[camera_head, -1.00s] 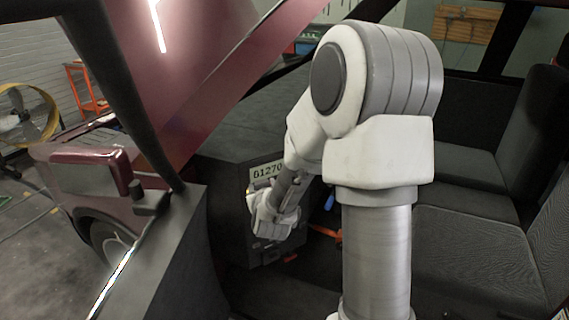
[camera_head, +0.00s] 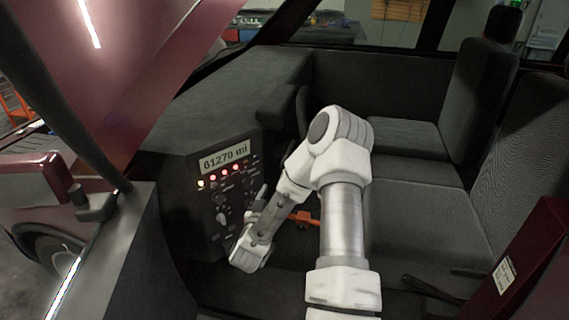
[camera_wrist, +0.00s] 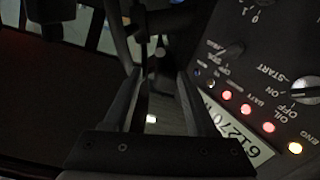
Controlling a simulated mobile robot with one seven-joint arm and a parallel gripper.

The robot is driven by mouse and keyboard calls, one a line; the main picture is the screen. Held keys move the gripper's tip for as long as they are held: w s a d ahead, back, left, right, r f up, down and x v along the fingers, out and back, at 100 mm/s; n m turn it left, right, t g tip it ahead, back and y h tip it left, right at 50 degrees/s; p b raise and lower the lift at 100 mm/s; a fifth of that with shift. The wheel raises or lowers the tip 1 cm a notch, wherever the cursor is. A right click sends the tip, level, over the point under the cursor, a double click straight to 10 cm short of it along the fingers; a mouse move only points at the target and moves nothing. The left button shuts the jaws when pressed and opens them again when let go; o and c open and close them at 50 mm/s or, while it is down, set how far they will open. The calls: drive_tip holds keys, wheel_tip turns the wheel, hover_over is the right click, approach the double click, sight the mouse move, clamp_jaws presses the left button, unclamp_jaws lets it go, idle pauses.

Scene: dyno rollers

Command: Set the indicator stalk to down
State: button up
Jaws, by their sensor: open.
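My gripper (camera_wrist: 160,75) is open in the wrist view, with its dark fingers on both sides of a gap. A thin dark rod with a greyish end (camera_wrist: 159,50) shows beyond and between the fingertips; I cannot tell for sure that it is the indicator stalk or which way it is set. No contact is clear. In the head view my white wrist is low in front of the dark dashboard panel (camera_head: 183,222), and the fingertips are hard to make out there. The arm hides part of the area right of the panel.
The panel carries a mileage display (camera_head: 222,158), a row of lit lamps (camera_head: 224,172) and several knobs. Its START/ON knob (camera_wrist: 305,91) is at the wrist view's right. An orange part (camera_head: 303,217) lies behind my arm. Dark seats (camera_head: 415,190) fill the right.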

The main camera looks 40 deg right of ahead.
sight(285, 160)
drive_tip(key=x, duration=1.5)
clamp_jaws()
idle(0.9)
